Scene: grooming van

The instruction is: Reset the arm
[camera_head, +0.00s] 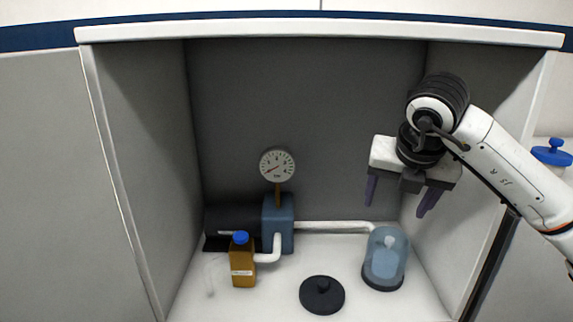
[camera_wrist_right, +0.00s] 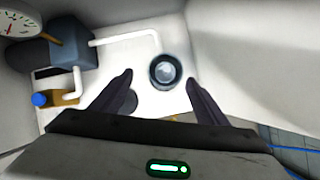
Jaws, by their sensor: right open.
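My right arm (camera_head: 505,160) comes in from the right in the head view. Its right gripper (camera_head: 397,208) is open and hangs inside the box-like cabinet, above a glass jar (camera_head: 386,258) with a dark base. Nothing shows between the fingers. In the right wrist view the two dark fingers (camera_wrist_right: 160,82) stand apart, and the jar (camera_wrist_right: 165,71) shows beyond them. My left gripper is not in either view.
A pump block (camera_head: 279,222) with a pressure gauge (camera_head: 277,165) and white pipes stands at the back. An amber bottle (camera_head: 242,268) with a blue cap and a black knobbed lid (camera_head: 322,296) are in front. The cabinet's right wall (camera_head: 480,85) is close to my arm.

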